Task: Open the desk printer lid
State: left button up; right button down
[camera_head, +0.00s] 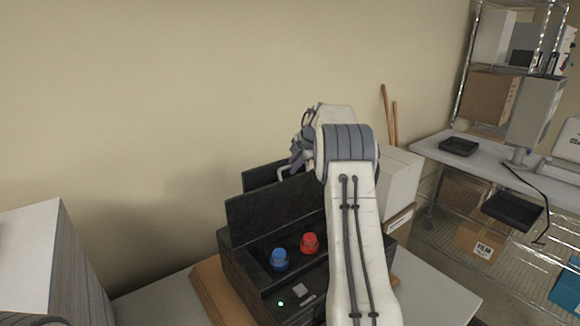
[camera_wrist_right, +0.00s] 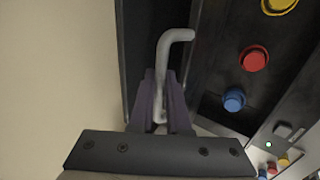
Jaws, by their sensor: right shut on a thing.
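The black desk printer (camera_head: 262,285) stands on a brown board on the table, with blue (camera_head: 279,259) and red (camera_head: 309,243) knobs in its open top. Its dark lid (camera_head: 270,208) stands raised, roughly upright, at the back of the body. My right gripper (camera_head: 291,165) is behind and above the lid, partly hidden by my wrist. In the right wrist view, my right gripper (camera_wrist_right: 160,100) is shut on a bent grey handle (camera_wrist_right: 172,42) beside the dark lid panel (camera_wrist_right: 146,35). My left gripper is not in view.
A white stack (camera_head: 30,245) stands at the left. A wire shelf (camera_head: 470,60) and a grey side table (camera_head: 480,160) are at the right.

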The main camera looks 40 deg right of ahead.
jog(key=shift+w+d+r, duration=0.15)
jog(key=shift+w, duration=0.05)
jog(key=c, duration=0.9)
grip_release()
jog(key=shift+f, duration=0.2)
jog(key=shift+s+r, duration=0.15)
jog(key=shift+s, duration=0.05)
jog(key=b+v, duration=0.3)
jog(key=v, duration=0.7)
jog(key=shift+r+b, duration=0.2)
jog(key=shift+b, duration=0.1)
jog(key=shift+w+a, duration=0.1)
jog(key=shift+a, duration=0.15)
